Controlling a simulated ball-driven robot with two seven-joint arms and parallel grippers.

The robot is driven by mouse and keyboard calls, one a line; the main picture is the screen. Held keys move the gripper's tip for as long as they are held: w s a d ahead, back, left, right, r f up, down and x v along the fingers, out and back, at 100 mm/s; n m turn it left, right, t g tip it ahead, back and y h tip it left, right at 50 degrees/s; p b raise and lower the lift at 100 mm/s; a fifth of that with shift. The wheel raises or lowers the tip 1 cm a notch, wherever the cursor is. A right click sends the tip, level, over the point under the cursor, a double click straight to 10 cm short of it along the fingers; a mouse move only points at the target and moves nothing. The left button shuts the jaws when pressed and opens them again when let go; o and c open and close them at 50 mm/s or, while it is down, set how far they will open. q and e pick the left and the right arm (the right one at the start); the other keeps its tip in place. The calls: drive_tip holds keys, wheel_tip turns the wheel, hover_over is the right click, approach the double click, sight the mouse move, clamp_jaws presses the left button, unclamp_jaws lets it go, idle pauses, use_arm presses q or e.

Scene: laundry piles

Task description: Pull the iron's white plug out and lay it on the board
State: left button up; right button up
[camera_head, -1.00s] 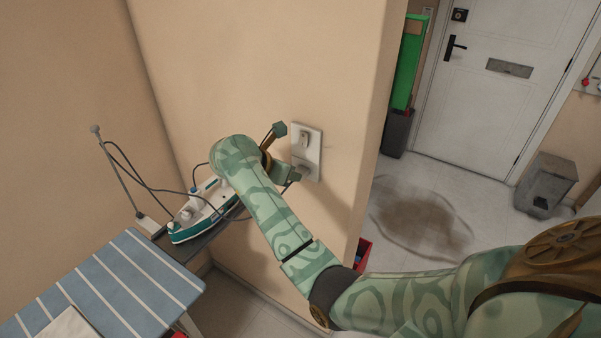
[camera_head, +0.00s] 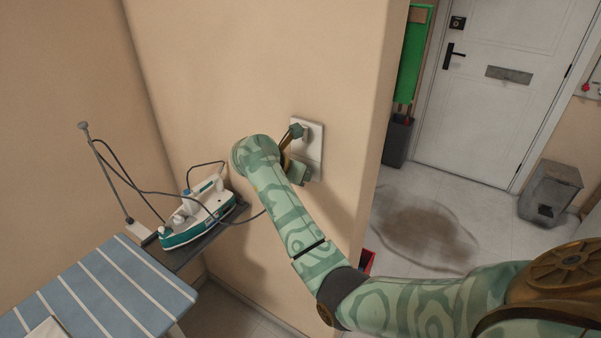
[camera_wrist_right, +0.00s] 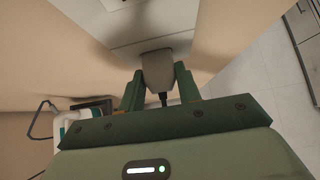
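The pale plug (camera_wrist_right: 157,68) sits at the wall socket plate (camera_head: 314,150), with a dark cord at its near end. My right gripper (camera_wrist_right: 159,76) has its two green fingers on either side of the plug, very close to it; whether they press on it is unclear. In the head view the right gripper (camera_head: 303,174) is at the lower part of the plate, and the plug there is hidden. The white and teal iron (camera_head: 198,215) rests at the end of the blue striped board (camera_head: 100,290). My left gripper is out of view.
The iron stands on a dark rest (camera_head: 190,250). Its cord loops past a thin upright rod (camera_head: 105,170) and runs towards my right arm. A wall corner is right of the socket. The visible part of the board is mostly bare, with a pale cloth (camera_head: 48,328) at its front.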

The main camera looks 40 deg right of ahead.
clamp_jaws()
drive_tip(key=shift+s+a+p, duration=0.25)
drive_tip(key=shift+s+a, duration=0.05)
drive_tip(key=shift+a, duration=0.45)
drive_tip(key=shift+s+a+p, duration=0.3)
drive_tip(key=shift+s+a, duration=0.05)
drive_tip(key=shift+a, duration=0.45)
drive_tip(key=shift+s+a+p, duration=0.25)
drive_tip(key=shift+s+a, duration=0.05)
drive_tip(key=shift+a, duration=0.45)
